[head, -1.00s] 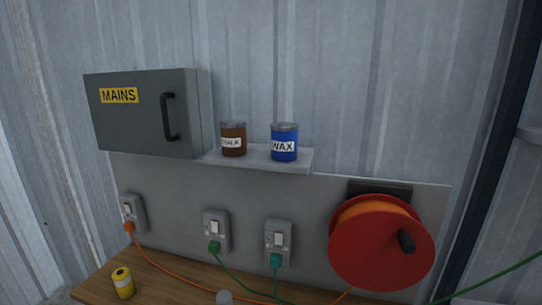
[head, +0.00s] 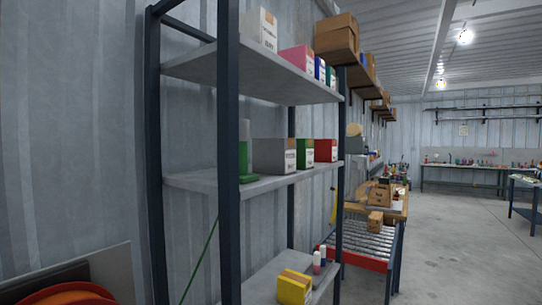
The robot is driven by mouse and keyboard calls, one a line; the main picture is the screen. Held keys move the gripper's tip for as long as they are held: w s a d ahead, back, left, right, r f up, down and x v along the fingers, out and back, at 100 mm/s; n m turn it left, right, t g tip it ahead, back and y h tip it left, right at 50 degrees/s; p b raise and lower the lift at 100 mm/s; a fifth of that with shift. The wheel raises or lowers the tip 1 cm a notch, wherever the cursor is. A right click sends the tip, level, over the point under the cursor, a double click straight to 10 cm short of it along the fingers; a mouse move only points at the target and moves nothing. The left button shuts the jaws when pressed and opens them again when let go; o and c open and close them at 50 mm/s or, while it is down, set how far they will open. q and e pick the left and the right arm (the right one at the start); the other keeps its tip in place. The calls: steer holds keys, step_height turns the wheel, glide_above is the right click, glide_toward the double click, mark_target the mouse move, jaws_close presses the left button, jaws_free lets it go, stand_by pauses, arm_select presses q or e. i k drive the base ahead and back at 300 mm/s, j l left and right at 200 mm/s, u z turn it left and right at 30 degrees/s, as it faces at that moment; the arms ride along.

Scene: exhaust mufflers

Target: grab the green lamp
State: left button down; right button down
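A green upright object with a flat base (head: 243,163) stands on the middle shelf of the rack. The dark front post hides part of it, so I cannot tell for sure that it is the green lamp. A green cord (head: 205,252) runs down to the lower left from near that shelf. Neither of my grippers shows in the head view.
A shelf rack with dark posts (head: 229,120) stands close in front, holding boxes such as a grey one (head: 272,156) and a yellow one (head: 293,287). A red reel (head: 70,294) is at lower left. Open concrete floor (head: 455,255) lies right.

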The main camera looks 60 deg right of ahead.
mark_target(245, 177)
steer(key=z, duration=1.8)
steer(key=l, duration=0.25)
steer(key=k+z, duration=0.05)
